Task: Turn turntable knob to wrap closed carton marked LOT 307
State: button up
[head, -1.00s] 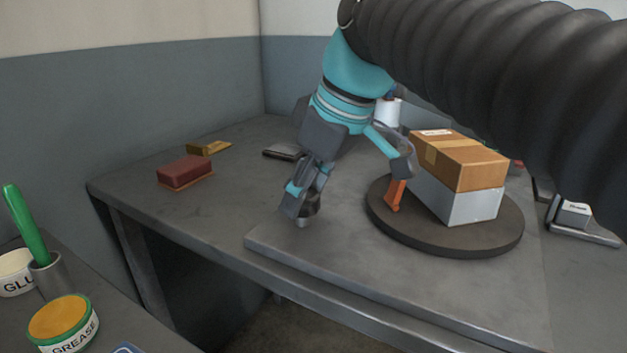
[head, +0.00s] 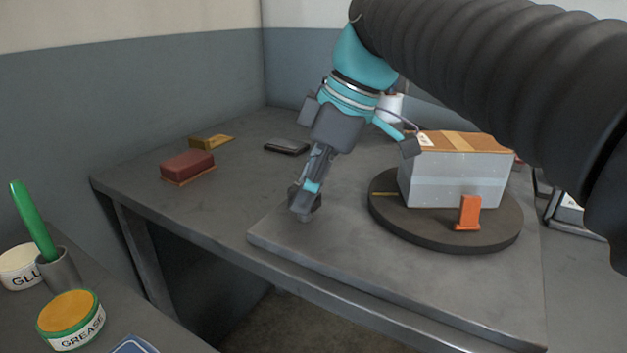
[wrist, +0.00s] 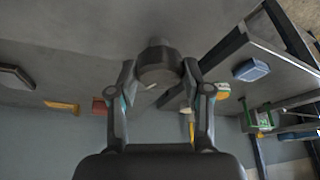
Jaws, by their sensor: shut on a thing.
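The carton (head: 455,180) stands upright on the round dark turntable (head: 400,226). Pale grey film covers nearly all of its visible sides, and its brown top with tape (head: 470,141) is flat and closed. A small white label (head: 426,140) sits at the top's left end; its writing is too small to read. An orange upright piece (head: 468,212) is on the turntable in front of the carton. My gripper (head: 305,204) points down at the platform's left corner, shut on the grey knob (wrist: 160,66), which shows between both fingers in the wrist view.
A red block (head: 188,165), a yellow piece (head: 211,141) and a dark flat object (head: 286,146) lie left and behind on the table. A grease tin (head: 70,320) and a glue pot (head: 18,268) stand on the near-left surface. My arm spans the upper right.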

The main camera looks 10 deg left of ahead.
jog(key=shift+w, duration=0.1)
jog(key=o, duration=1.2)
jog(key=shift+c, duration=0.2)
jog(key=v, duration=1.2)
